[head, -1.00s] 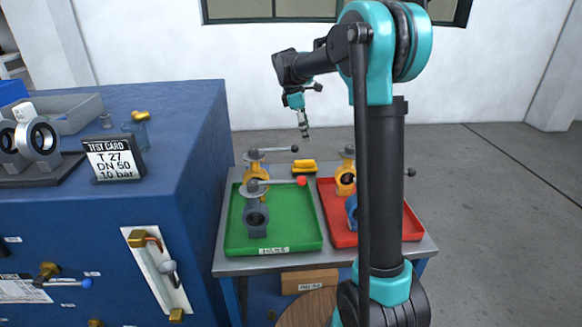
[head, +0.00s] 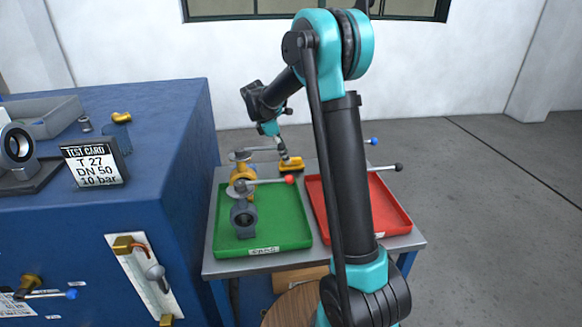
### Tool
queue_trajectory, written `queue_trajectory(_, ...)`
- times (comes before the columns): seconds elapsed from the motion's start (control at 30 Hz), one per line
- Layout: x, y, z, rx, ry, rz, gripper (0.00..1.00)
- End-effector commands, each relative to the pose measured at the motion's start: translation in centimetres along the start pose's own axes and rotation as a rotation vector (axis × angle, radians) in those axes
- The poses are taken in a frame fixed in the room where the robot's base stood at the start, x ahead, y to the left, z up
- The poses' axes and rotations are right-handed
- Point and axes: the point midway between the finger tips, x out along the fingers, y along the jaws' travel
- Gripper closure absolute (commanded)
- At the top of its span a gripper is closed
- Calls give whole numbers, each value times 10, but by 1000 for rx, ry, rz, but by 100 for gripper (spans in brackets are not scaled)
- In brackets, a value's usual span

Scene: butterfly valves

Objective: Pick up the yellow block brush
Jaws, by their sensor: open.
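The yellow block brush (head: 291,165) lies on the metal-topped table, behind the green and red trays and near the back edge. My gripper (head: 285,155) points down at the brush from just above and slightly left of it. Its tip overlaps the brush's upper edge in the picture, and I cannot tell whether they touch. The gripper is open and small in view, and it holds nothing that I can see.
A green tray (head: 228,237) holds valves with long handles, one ending in a red knob, close left of the brush. A red tray (head: 392,207) is partly hidden by my arm; handles stick out past it. A blue cabinet (head: 180,150) stands left, bearing a test card (head: 93,163).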

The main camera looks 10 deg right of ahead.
Motion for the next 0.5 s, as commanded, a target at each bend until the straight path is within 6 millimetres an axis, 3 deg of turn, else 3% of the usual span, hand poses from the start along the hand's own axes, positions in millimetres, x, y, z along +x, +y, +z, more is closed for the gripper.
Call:
queue_trajectory(0.17, 11, 2, 2, 2, 0, 0, 34)
queue_trajectory(0.5, 53, 8, 6, 2, 0, 0, 34)
